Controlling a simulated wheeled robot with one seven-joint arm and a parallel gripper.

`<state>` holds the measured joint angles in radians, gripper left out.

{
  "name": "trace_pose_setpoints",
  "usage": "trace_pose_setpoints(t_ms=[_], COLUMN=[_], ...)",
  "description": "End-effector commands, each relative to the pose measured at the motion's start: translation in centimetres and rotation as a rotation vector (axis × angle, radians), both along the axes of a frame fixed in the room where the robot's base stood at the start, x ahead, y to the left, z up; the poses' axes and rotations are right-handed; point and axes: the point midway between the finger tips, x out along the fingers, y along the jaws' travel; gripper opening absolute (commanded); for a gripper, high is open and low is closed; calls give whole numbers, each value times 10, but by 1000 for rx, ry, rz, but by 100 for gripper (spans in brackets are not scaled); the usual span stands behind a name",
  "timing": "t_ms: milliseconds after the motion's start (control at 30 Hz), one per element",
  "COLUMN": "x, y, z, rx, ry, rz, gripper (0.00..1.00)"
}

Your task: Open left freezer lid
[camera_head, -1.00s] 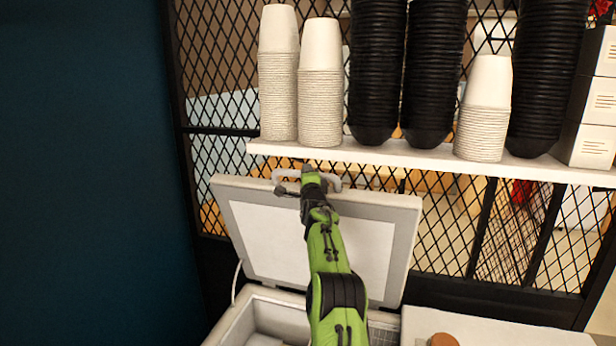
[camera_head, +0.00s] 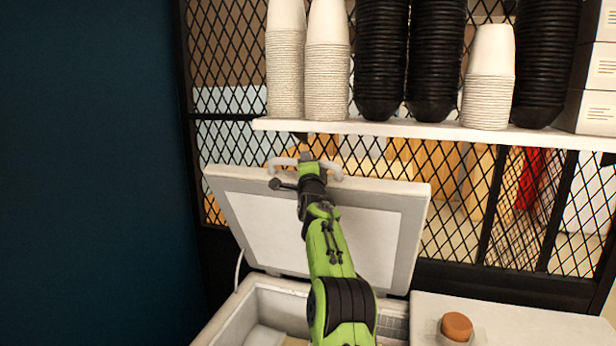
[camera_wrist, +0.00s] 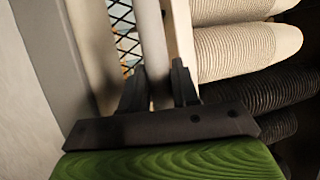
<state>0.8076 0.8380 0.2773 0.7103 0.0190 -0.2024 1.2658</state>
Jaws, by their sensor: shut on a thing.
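The left freezer lid (camera_head: 385,240) is raised and leans back, tilted near upright, with its pale inner panel facing me. A light curved handle (camera_head: 333,172) is at its top edge. My gripper (camera_head: 306,160) is at that handle, and my green and black arm covers the middle of the lid. In the wrist view the handle (camera_wrist: 151,45) runs between the two dark fingers of my gripper (camera_wrist: 160,85), which is shut on it. Below the lid, the open freezer compartment (camera_head: 285,300) shows its pale inside, partly hidden by my arm.
A white shelf (camera_head: 400,128) just above and behind the lid holds stacked paper cups (camera_head: 327,80) and black bowls (camera_head: 433,60). Black mesh (camera_head: 225,150) stands behind. To the right, a closed white surface (camera_head: 540,320) carries a container with a brown lid (camera_head: 457,326).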

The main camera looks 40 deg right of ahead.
Motion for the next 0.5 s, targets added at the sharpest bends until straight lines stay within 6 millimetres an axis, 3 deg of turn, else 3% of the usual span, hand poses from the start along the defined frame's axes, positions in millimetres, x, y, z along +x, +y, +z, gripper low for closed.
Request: trace_pose_setpoints(t_ms=[33,500], x=[-1,-4], y=[2,7], z=[-13,-10], rx=[-2,-21], ry=[2,-6], rz=[-1,-1], gripper=[0,0])
